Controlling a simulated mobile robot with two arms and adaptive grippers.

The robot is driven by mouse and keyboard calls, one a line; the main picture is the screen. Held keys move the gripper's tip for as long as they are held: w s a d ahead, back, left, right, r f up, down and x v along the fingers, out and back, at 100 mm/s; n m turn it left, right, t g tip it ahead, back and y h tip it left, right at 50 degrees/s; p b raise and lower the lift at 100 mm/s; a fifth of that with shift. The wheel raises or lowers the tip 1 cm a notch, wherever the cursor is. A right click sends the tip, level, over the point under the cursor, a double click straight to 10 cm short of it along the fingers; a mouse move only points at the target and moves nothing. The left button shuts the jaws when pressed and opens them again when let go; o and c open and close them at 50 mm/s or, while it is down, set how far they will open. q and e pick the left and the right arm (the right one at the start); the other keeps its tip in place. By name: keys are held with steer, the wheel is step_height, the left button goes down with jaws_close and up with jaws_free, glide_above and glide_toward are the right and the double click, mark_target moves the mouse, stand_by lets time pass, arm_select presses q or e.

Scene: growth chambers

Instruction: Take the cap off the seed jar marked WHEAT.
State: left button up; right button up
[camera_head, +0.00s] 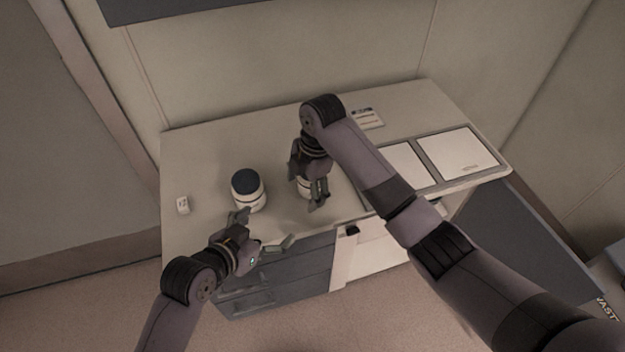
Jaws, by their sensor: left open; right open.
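A white jar (249,201) with a dark blue cap (245,182) stands upright on the counter, left of the middle. I cannot read a WHEAT mark on either jar. My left gripper (264,228) is open and empty at the counter's front edge, just in front of the capped jar.
A small white block (183,205) stands at the counter's left end. Two white panels (458,153) are set in the counter (215,143) at right. A small labelled item (367,118) lies at the back. The counter's back left is clear.

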mark_target(303, 186)
steer(key=w+r+n, duration=0.1)
steer(key=w+r, duration=0.1)
steer(key=r, duration=0.1)
steer(key=w+d+r+n+h, duration=0.1)
steer(key=w+r+n, duration=0.1)
steer(key=w+d+r+n+h, duration=0.1)
steer(key=w+r, duration=0.2)
steer(key=shift+r+n, duration=0.35)
steer(key=shift+n, duration=0.05)
steer(key=shift+r, duration=0.15)
arm_select(q)
steer(key=shift+m+t+h, duration=0.3)
steer(key=shift+t+h, duration=0.4)
steer(key=shift+t, duration=0.1)
steer(key=r+x, duration=0.1)
steer(key=x, duration=0.5)
steer(key=w+r+x, duration=0.1)
steer(key=x, duration=0.6)
steer(key=r+x, duration=0.1)
steer(key=x, duration=0.6)
steer(key=shift+w+d+r, duration=0.2)
steer(key=shift+w+r, duration=0.1)
steer(key=shift+w, duration=0.15)
steer(key=shift+c, duration=0.2)
